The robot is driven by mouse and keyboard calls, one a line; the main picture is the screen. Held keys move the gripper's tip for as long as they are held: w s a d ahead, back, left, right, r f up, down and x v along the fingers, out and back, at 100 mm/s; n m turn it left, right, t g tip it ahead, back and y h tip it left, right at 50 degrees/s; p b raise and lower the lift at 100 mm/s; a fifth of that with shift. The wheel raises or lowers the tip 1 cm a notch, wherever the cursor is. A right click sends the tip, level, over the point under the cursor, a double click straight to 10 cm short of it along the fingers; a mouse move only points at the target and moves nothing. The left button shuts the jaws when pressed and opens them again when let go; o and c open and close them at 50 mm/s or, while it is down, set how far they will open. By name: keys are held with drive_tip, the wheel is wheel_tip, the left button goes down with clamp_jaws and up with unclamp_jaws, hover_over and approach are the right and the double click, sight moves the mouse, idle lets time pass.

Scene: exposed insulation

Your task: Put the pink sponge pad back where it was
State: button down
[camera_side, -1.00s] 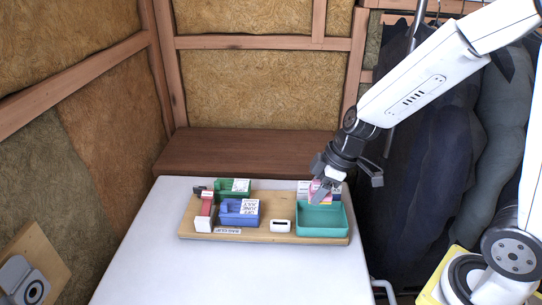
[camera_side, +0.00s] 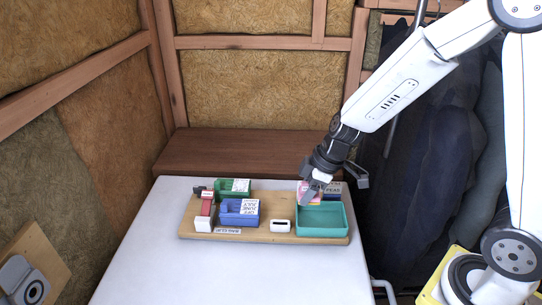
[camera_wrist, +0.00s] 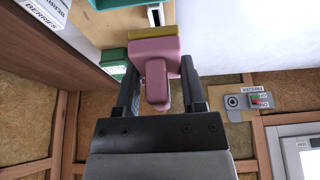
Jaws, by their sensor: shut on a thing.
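The pink sponge pad (camera_wrist: 155,52) has a pink grip and a yellowish layer at its far side. In the wrist view the two fingers of my gripper (camera_wrist: 160,90) are shut on its grip. In the side view my gripper (camera_side: 311,189) is tilted above the back left of the teal tray (camera_side: 322,231), and the pink pad (camera_side: 306,196) shows partly behind the fingers. I cannot tell whether the pad touches the tray or the board.
A wooden board (camera_side: 262,238) on the white table (camera_side: 230,275) carries the tray, a blue block-like holder (camera_side: 235,218), a green holder (camera_side: 225,192), a red-and-white item (camera_side: 205,213) and a small white box (camera_side: 279,226). The front table is clear.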

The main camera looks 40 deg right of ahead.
drive_tip(key=w+f, duration=0.2)
drive_tip(key=w, duration=0.2)
hover_over(271, 213)
drive_tip(key=s+d, duration=0.1)
drive_tip(key=s, duration=0.1)
drive_tip(key=shift+w+f, duration=0.15)
drive_tip(key=shift+f, duration=1.15)
drive_tip(key=shift+w+f, duration=0.1)
drive_tip(key=shift+f, duration=1.2)
drive_tip(key=shift+f, duration=0.1)
drive_tip(key=shift+w+f, duration=0.25)
drive_tip(key=shift+f, duration=1.5)
drive_tip(key=shift+f, duration=0.15)
drive_tip(key=shift+c, duration=0.9)
unclamp_jaws()
